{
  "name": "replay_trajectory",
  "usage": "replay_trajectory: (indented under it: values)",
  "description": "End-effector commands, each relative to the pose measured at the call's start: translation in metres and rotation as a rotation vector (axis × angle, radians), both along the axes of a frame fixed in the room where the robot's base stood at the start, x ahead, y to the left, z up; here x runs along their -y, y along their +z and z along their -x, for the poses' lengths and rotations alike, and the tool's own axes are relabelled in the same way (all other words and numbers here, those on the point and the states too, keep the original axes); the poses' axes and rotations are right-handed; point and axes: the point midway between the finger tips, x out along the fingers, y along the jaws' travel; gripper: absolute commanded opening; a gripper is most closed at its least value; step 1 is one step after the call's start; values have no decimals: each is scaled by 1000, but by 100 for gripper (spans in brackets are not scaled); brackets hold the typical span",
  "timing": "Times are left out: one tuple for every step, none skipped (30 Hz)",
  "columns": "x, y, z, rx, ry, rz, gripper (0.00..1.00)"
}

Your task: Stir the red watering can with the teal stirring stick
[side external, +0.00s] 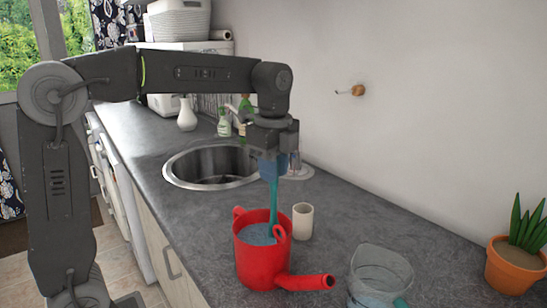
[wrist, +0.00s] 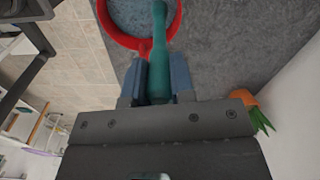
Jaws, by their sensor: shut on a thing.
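The red watering can (side external: 262,262) stands upright on the counter in the side external view, its spout pointing right. Bluish-grey contents show inside it. My gripper (side external: 271,168) is above the can and shut on the teal stirring stick (side external: 273,195), which hangs down steeply. The stick's lower end is at the can's opening; its tip is hidden, so I cannot tell how deep it reaches. In the wrist view, the teal stick (wrist: 159,50) lies between the blue fingers of my gripper (wrist: 160,80), and the red can's rim (wrist: 174,25) shows at the top.
A beige cup (side external: 303,221) stands close to the can's right. A clear container (side external: 380,275) with a teal item is at the front right. A potted plant (side external: 516,262) is at far right. The round sink (side external: 190,180) lies behind the can. Free counter (side external: 365,220) is along the wall.

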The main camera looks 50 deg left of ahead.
Motion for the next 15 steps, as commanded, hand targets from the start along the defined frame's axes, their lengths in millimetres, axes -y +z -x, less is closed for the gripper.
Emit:
replay_trajectory:
  values:
    - [0,-1,0,-1,0,0,0]
    - [0,-1,0,-1,0,0,0]
    - [0,-2,0,0,0,0,0]
    - [0,-2,0,0,0,0,0]
    - [0,-2,0,0,0,0,0]
    - [0,-1,0,0,0,0,0]
    - [0,-1,0,0,0,0,0]
    - [0,-1,0,0,0,0,0]
    - [0,-1,0,0,0,0,0]
    - [0,-1,0,0,0,0,0]
    - [0,-1,0,0,0,0,0]
    - [-1,-1,1,0,0,0,0]
    - [-2,-1,1,0,1,0,0]
    - [-4,-1,2,1,1,0,0]
    - [-6,-1,3,1,2,0,0]
